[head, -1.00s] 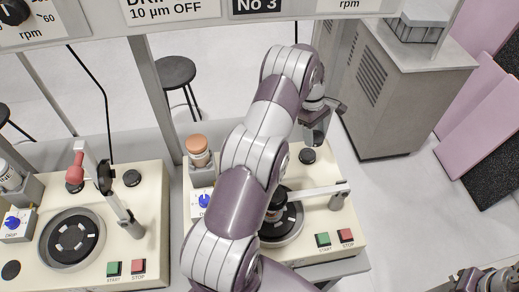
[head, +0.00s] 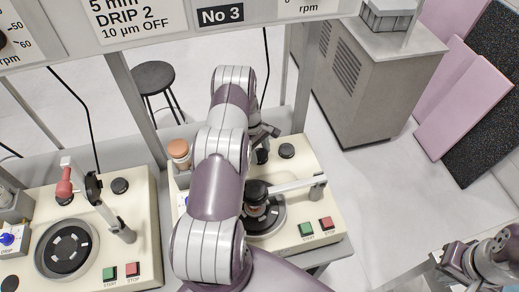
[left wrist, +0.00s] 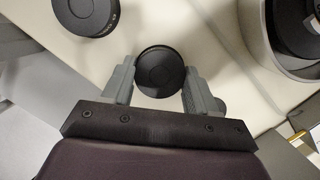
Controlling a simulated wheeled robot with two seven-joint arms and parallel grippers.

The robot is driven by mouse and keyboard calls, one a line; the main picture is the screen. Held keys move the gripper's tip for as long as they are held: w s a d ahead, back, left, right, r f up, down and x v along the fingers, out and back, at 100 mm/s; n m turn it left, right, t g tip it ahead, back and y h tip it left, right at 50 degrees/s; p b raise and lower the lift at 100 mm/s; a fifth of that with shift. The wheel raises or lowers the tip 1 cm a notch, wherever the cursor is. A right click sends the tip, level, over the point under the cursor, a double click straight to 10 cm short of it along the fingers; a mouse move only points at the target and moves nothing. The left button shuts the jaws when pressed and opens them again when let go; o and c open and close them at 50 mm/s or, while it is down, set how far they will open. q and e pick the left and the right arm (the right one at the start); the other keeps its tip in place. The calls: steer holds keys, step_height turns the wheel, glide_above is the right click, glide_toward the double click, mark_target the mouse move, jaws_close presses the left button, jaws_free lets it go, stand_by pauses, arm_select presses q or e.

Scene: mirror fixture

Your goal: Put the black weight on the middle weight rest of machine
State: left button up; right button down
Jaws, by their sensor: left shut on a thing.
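The black weight (left wrist: 160,68) is a round dark disc between the two grey fingers of my left gripper (left wrist: 160,82) in the left wrist view. The gripper is shut on it. In the head view my left gripper (head: 264,136) is over the back part of the No 3 machine (head: 287,184), with the weight (head: 262,155) partly hidden by my arm. Whether the weight touches the machine top I cannot tell. A black disc (head: 287,151) sits to its right on the machine; a similar lettered disc (left wrist: 87,13) shows in the wrist view. My right gripper (head: 456,256) is far right, its jaws unclear.
A turntable (head: 275,222) with a grey swing arm (head: 298,185) is at the machine's front, by green (head: 306,230) and red (head: 326,223) buttons. An orange-topped jar (head: 178,149) stands at the left. A frame post (head: 137,97) rises behind. A similar machine stands left.

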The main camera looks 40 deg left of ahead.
arm_select(q)
steer(key=shift+s+a+f, duration=0.1)
steer(key=shift+a+f, duration=0.05)
steer(key=shift+f, duration=0.1)
steer(key=o, duration=1.4)
steer(key=shift+r, duration=0.1)
